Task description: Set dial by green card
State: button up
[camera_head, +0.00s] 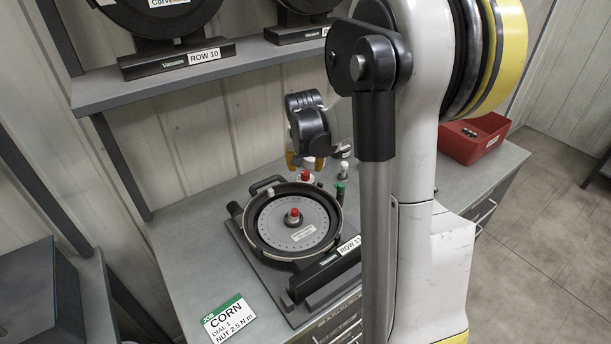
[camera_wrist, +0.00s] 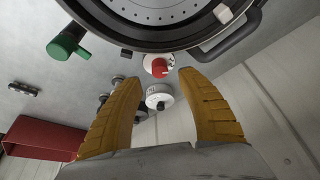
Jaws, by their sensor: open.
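The seed meter (camera_head: 254,241) lies face up on the bench, a black round housing with a grey disc (camera_head: 318,229) and a red centre knob (camera_head: 293,214). A red dial knob (camera_head: 304,176) on a white face sits at its back rim; the dial also shows in the wrist view (camera_wrist: 159,68). The green-headed card (camera_head: 229,318) lies at the front left and reads "CORN", "DIAL 1" and "NUT 2.5 N m"; any further dial digits are unclear. My gripper (camera_head: 305,162) is open above the dial. In the wrist view, its yellow fingertips (camera_wrist: 158,77) stand either side below the dial, apparently not touching it.
A green-topped tool (camera_head: 340,190) and a white-topped one (camera_head: 344,169) stand right of the meter. A red bin (camera_head: 473,137) is at the bench's back right. A shelf (camera_head: 220,72) with other meters overhangs behind.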

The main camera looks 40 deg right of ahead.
aim_at(305, 173)
jog(key=b+x, duration=0.1)
jog(key=x, duration=0.4)
jog(key=shift+f, duration=0.3)
grip_shut()
